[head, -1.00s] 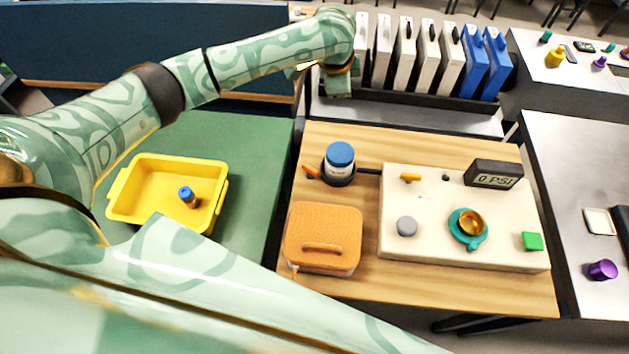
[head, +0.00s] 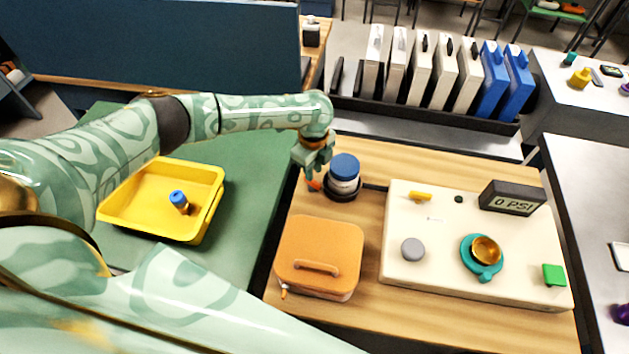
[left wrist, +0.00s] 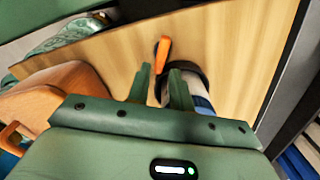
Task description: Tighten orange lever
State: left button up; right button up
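The orange lever (head: 314,185) sticks out at the left of the dark round collar (head: 342,189) that holds a white jar with a blue lid (head: 344,167). My left gripper (head: 311,174) is just above the lever in the head view and partly hides it. In the left wrist view my left gripper (left wrist: 162,76) is open, its two fingers apart. The orange lever (left wrist: 163,54) shows there just beyond the fingertips, its lower end in line with the gap. I cannot tell whether a finger touches it. My right gripper is in no view.
An orange case (head: 319,258) lies in front of the jar on the wooden table. A cream panel (head: 440,277) with a gauge reading 0 PSI (head: 513,198) is to the right. A yellow tray (head: 120,206) is at left; white and blue upright units stand behind.

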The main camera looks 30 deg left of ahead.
aim_at(314, 181)
pick_arm(q)
notch_tip(314, 181, down, 4)
jog(key=shift+f+b, duration=0.2)
jog(key=shift+b, duration=0.4)
grip_shut()
jog(key=n+p, duration=0.3)
jog(key=shift+r, duration=0.35)
jog(key=shift+w+f+n+p, duration=0.15)
jog(key=shift+n+p, duration=0.2)
jog(key=shift+n, duration=0.25)
jog(key=shift+f+n, duration=0.2)
jog(key=shift+n, duration=0.1)
